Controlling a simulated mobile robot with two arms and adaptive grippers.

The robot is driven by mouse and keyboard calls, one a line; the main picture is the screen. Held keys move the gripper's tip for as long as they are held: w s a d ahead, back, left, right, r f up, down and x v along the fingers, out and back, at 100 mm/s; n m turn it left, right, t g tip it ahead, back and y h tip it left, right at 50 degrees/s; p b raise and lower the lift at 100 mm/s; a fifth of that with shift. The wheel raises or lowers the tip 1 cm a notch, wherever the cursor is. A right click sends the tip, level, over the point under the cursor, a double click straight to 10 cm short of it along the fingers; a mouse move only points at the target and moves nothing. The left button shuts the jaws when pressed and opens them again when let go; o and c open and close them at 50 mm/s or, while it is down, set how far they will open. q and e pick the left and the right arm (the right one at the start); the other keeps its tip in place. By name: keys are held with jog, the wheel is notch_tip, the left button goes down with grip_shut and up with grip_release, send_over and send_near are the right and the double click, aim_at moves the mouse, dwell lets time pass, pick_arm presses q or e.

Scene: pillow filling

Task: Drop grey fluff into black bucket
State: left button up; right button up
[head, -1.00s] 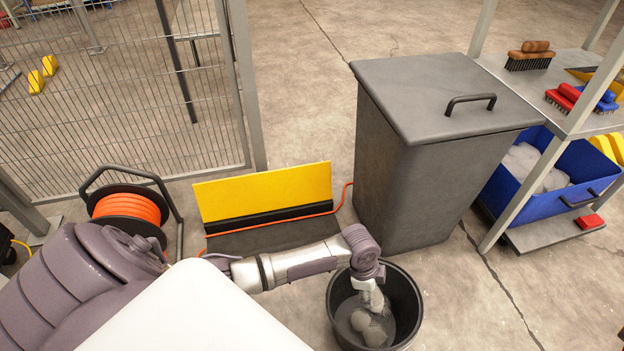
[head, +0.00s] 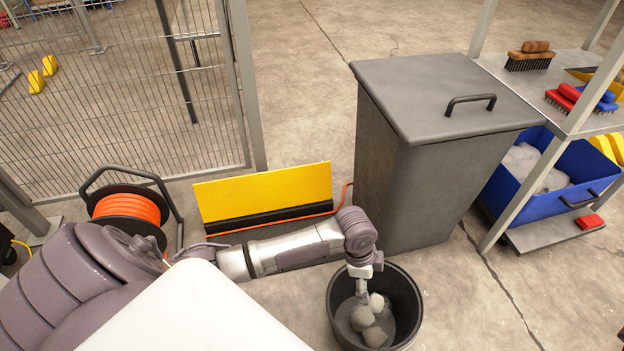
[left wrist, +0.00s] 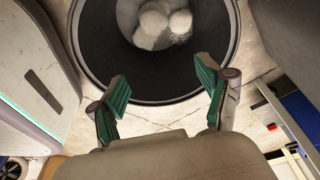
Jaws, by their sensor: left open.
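The black bucket (head: 413,300) stands on the floor in front of the grey bin. Several pieces of grey fluff (head: 374,335) lie inside it, and they also show in the left wrist view (left wrist: 152,26) at the bottom of the bucket. My left gripper (head: 362,296) points down over the bucket. In the left wrist view its green-padded fingers (left wrist: 160,88) are spread wide with nothing between them. The fluff lies beyond the fingertips, apart from them. My right gripper is in neither view.
A tall grey lidded bin (head: 400,190) stands behind the bucket. A yellow panel (head: 265,192) and an orange cable reel (head: 130,208) are to the left. A blue crate (head: 520,188) with grey material sits under a shelf at right. Floor right of the bucket is clear.

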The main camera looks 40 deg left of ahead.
pick_arm(q)
jog(key=v, duration=0.6)
jog(key=shift+r, duration=0.2)
